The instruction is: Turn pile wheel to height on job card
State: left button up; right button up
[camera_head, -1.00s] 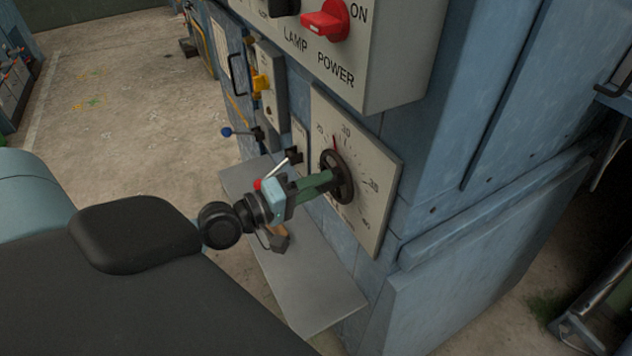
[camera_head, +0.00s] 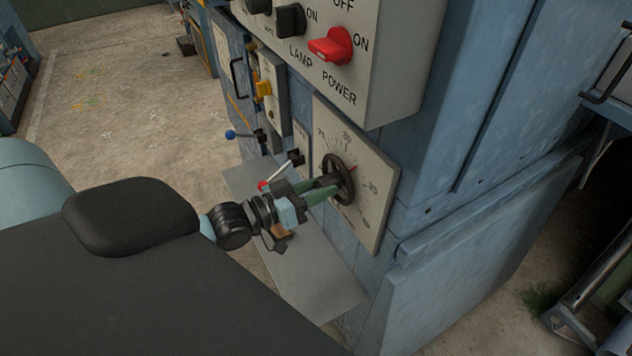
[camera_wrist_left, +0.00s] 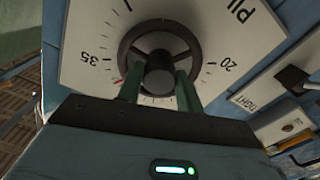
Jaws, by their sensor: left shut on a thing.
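The black pile wheel (camera_head: 340,160) sits on a pale dial plate (camera_head: 382,215) with printed numbers, on the blue machine's side. My left gripper (camera_head: 332,187) reaches it from the left, its green fingers shut on the wheel. In the left wrist view the fingers (camera_wrist_left: 160,82) lie on either side of the wheel's hub (camera_wrist_left: 160,68), and 35 and 20 are readable on the dial plate (camera_wrist_left: 95,40). A red pointer (camera_wrist_left: 117,81) shows between 30 and 35 as far as I can tell, close to 35. I cannot make out a job card. My right gripper is out of view.
A grey box above carries a red power switch (camera_head: 332,46) and a black lamp switch (camera_head: 290,20). A blue-knobbed lever (camera_head: 231,134) and a red-knobbed lever (camera_head: 264,185) stand left of the dial. A grey shelf (camera_head: 315,285) juts out below my arm.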

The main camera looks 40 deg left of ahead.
pick_arm(q)
jog(key=m+p, duration=0.1)
jog(key=m, duration=0.3)
jog(key=shift+r+m, duration=0.1)
jog(key=shift+m, duration=0.2)
jog(key=shift+m+p, duration=0.3)
jog(key=shift+p, duration=0.05)
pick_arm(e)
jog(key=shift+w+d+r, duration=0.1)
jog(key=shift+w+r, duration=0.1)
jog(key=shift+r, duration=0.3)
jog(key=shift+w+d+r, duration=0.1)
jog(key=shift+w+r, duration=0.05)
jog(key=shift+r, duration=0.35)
pick_arm(q)
jog(key=shift+m, duration=0.3)
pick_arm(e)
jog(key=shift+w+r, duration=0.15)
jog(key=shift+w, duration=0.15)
pick_arm(q)
jog(key=o, duration=1)
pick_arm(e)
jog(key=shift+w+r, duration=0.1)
pick_arm(q)
jog(key=v, duration=0.7)
jog(key=shift+s, duration=0.4)
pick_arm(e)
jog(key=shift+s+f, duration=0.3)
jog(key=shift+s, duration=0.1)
